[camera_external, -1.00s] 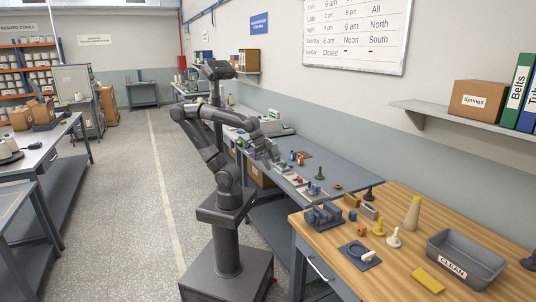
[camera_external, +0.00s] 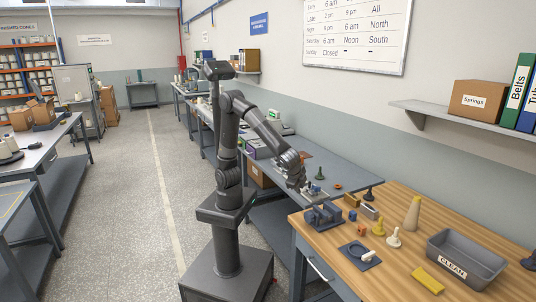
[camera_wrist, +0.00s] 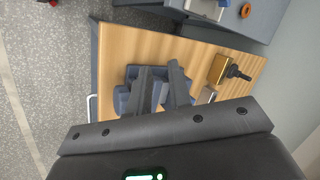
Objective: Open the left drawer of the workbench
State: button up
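The workbench (camera_external: 336,243) has a wooden top and a grey front at the lower right of the external view. A drawer front with a pale bar handle (camera_external: 320,268) is on its left part and looks closed. The handle also shows in the wrist view (camera_wrist: 90,108), at the bench's left edge.
A blue-grey block fixture (camera_external: 324,216) stands at the bench's left end, below my gripper. Cones, small blocks, a yellow piece and a grey tray (camera_external: 466,258) fill the top. A grey table (camera_external: 345,174) adjoins behind. The floor (camera_external: 160,230) left of my base is clear.

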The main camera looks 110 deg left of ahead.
jog(key=w+d+f+y, duration=0.1)
jog(key=w+d+f, duration=0.1)
jog(key=d+f, duration=0.1)
jog(key=w+d+f+m+t+y, duration=0.1)
jog(key=w+d+f, duration=0.1)
jog(key=d, duration=0.3)
jog(key=w+d+f+m+t+y, duration=0.1)
jog(key=w+d+f+y, duration=0.1)
jog(key=d+f, duration=0.2)
jog(key=shift+w+f, duration=0.3)
jog(key=shift+f, duration=0.15)
jog(key=m+t+y, duration=0.1)
jog(key=m+t, duration=0.3)
jog(key=t, duration=0.3)
send_near(317, 269)
jog(key=x, duration=1)
jog(key=shift+a+f, duration=0.15)
jog(key=shift+f, duration=0.2)
jog(key=shift+c, duration=0.2)
grip_shut()
